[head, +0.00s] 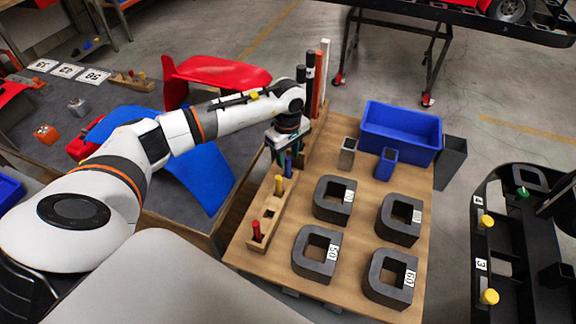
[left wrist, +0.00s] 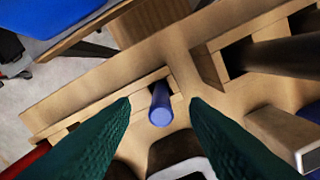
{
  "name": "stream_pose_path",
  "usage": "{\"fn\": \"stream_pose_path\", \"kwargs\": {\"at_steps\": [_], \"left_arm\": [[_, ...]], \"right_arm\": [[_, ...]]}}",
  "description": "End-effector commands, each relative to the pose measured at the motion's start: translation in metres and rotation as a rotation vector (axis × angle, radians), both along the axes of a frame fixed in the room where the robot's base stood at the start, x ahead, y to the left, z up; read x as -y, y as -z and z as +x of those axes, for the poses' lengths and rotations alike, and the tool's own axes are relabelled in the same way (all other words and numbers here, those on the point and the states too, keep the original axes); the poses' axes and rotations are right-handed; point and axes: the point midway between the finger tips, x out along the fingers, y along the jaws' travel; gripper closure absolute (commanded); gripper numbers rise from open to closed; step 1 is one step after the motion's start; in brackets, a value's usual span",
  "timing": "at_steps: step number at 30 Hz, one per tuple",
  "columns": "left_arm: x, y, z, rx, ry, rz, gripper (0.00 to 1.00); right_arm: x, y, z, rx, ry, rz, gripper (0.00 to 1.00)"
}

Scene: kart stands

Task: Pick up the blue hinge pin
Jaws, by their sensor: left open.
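The blue hinge pin (head: 288,166) stands upright in a wooden rack (head: 237,251) on the wooden table; its round end shows in the left wrist view (left wrist: 160,114). My left gripper (head: 284,150) is over the rack, pointing down. In the left wrist view its green-padded fingers (left wrist: 161,102) are apart, with the blue pin between them and a gap on each side. The gripper is empty. In the head view the fingers partly hide the pin. My right gripper is not in view.
A taller rack with upright black, orange and white bars (head: 318,80) stands close behind the gripper. Several grey numbered blocks (head: 316,253), small bins (head: 386,164) and a blue crate (head: 402,133) stand on the table. A black frame with yellow pegs (head: 505,255) is at right.

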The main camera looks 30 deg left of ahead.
Motion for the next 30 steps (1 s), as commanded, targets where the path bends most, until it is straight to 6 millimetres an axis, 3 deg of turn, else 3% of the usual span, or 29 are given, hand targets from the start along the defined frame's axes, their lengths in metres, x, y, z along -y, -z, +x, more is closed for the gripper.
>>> {"fn": "stream_pose_path", "kwargs": {"at_steps": [6,12,20,30], "left_arm": [[0.0,0.019,0.0,0.0,0.0,-0.001,0.58],[0.0,0.021,0.001,0.001,0.0,-0.001,0.58],[0.0,0.02,0.001,0.001,0.0,-0.001,0.99],[0.0,0.02,0.001,0.002,0.0,-0.001,1.0]], "right_arm": [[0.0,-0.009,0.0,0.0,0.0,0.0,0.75],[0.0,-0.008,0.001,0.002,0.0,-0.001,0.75],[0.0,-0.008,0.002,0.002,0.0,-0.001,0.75],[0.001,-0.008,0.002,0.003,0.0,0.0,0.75]]}}
